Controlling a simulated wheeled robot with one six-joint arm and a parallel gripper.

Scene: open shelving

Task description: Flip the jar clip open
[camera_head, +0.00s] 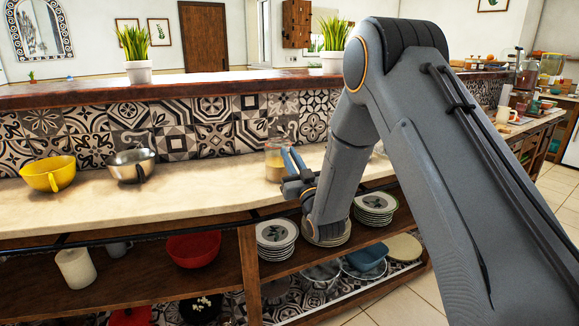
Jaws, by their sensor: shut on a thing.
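A glass jar (274,163) with tan contents stands upright on the pale counter, near the tiled wall. Something clear and thin shows just above its top, perhaps its lid, but its position is hard to tell. My gripper (291,154) is at the right side of the jar, with its blue-grey fingers pointing up and covering part of it. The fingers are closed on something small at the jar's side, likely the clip. The clip itself is too small and hidden to make out.
A yellow bowl (48,175) and a metal bowl (131,166) stand left on the counter (200,188). Shelves below hold plate stacks (276,238), a red bowl (193,249) and a white cylinder (74,268). The counter between metal bowl and jar is clear.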

